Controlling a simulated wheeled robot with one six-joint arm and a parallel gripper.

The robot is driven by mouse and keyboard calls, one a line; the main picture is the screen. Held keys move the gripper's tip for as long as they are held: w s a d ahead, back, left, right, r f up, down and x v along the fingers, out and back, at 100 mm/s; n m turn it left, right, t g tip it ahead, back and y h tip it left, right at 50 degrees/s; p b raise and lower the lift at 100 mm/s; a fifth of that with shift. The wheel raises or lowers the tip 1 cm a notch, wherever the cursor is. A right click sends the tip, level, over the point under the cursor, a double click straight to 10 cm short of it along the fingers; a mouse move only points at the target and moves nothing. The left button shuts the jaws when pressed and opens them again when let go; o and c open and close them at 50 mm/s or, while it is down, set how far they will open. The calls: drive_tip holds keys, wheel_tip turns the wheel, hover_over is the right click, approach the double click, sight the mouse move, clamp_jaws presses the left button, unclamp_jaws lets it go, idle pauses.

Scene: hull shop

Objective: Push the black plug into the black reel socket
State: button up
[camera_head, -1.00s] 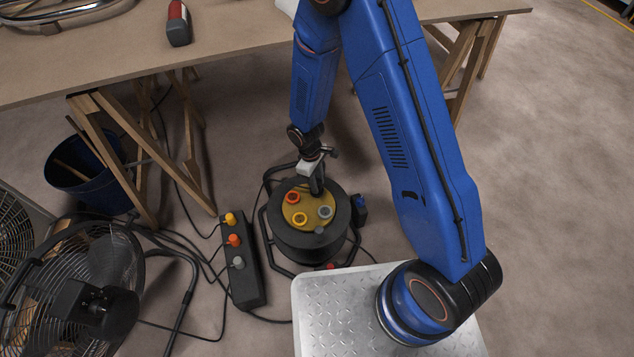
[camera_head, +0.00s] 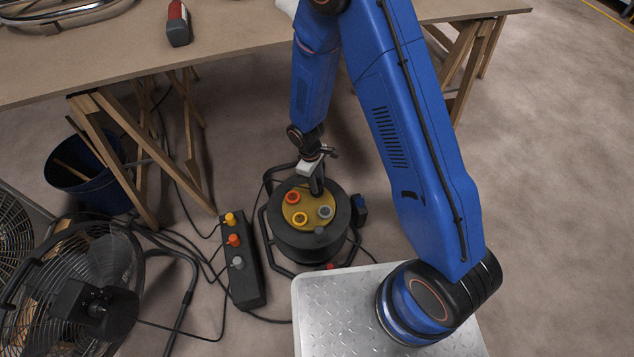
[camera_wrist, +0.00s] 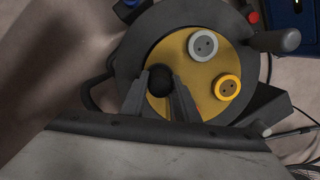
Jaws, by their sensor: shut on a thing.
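The cable reel (camera_head: 308,238) stands on the floor with a yellow face (camera_head: 303,219) that carries coloured sockets: orange-red (camera_head: 292,198), yellow (camera_head: 300,219) and grey (camera_head: 325,212). My gripper (camera_head: 317,188) reaches down over the far side of this face. In the wrist view my gripper (camera_wrist: 159,88) is shut on the black plug (camera_wrist: 158,78), whose round dark top shows between the fingertips. The plug is over the yellow face. The black socket is hidden beneath the plug and fingers, and I cannot tell how deep the plug sits.
A black power strip (camera_head: 243,270) with yellow, orange and grey plugs lies left of the reel, with cables around it. A fan (camera_head: 95,290), a blue bucket (camera_head: 85,172) and a wooden workbench (camera_head: 240,45) stand nearby. Open floor lies at the right.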

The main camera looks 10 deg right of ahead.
drive_tip(key=shift+f, duration=0.45)
drive_tip(key=o, duration=1.1)
drive_tip(key=shift+w+a+r, duration=0.25)
drive_tip(key=shift+a+r, duration=0.1)
drive_tip(key=shift+r, duration=2.5)
drive_tip(key=shift+w+a+r, duration=0.25)
drive_tip(key=shift+a+r, duration=0.15)
drive_tip(key=shift+r, duration=2.45)
drive_tip(key=shift+w+a+r, duration=0.25)
drive_tip(key=shift+a+r, duration=0.1)
drive_tip(key=shift+r, duration=2.5)
